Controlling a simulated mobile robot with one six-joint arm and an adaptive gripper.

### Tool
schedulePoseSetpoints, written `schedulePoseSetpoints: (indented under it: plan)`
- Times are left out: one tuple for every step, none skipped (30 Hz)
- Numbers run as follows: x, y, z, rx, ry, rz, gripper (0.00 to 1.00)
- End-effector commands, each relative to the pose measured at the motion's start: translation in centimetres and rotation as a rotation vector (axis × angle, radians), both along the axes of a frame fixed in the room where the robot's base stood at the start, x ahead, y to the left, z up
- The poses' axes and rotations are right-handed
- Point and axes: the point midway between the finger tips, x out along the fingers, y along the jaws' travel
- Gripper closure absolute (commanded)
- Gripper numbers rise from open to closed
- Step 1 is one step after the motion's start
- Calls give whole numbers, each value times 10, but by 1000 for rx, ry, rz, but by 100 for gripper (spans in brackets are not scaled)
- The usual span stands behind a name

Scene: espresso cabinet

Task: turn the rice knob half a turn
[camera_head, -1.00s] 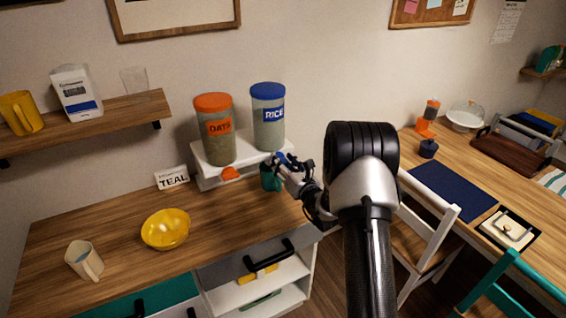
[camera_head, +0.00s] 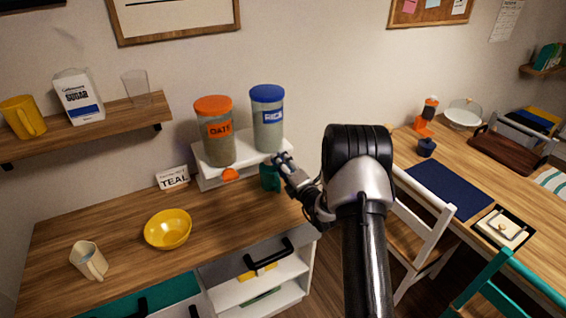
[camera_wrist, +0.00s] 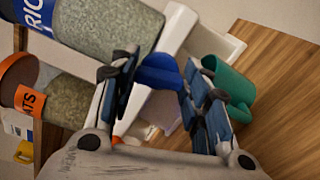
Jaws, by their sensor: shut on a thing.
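The rice dispenser (camera_head: 267,132) is a clear canister with a blue lid and a blue RICE label, standing on a white stand (camera_head: 210,173). Its blue knob (camera_wrist: 160,76) sits low at the front, between my fingers in the wrist view. My gripper (camera_head: 281,160) is shut on this knob and hides most of it in the head view. The oats dispenser (camera_head: 217,148), with an orange lid, stands to the left, and its orange knob (camera_head: 230,174) is free. A teal mug (camera_head: 268,181) stands under the rice side, close beside my fingers.
A yellow bowl (camera_head: 167,229), a cream mug (camera_head: 89,260) and a TEAL card (camera_head: 173,178) stand on the wooden counter (camera_head: 125,218). The front counter between bowl and teal mug is clear. A white chair (camera_head: 428,225) stands to the right.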

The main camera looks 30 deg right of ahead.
Motion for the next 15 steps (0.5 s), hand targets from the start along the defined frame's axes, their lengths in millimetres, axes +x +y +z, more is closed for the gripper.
schedulePoseSetpoints:
  plan:
    - [0, 0, 1, 39, 1, 0, 81]
    - [0, 0, 1, 63, 2, 0, 81]
    - [0, 0, 0, 95, 3, 0, 81]
    - [0, 0, 0, 118, 4, 0, 81]
    - [0, 0, 0, 140, 5, 0, 81]
    - [0, 0, 0, 168, 6, 0, 81]
    - [0, 0, 0, 187, 6, 0, 81]
    - [0, 0, 0, 206, 7, 0, 81]
    - [0, 0, 0, 229, 7, 0, 81]
    - [0, 0, 0, 245, 7, 0, 81]
    - [0, 0, 0, 260, 8, 0, 81]
    - [0, 0, 0, 278, 8, -1, 81]
    - [0, 0, 0, 290, 9, -1, 81]
    - [0, 0, 0, 302, 9, -1, 81]
    - [0, 0, 0, 315, 10, -1, 81]
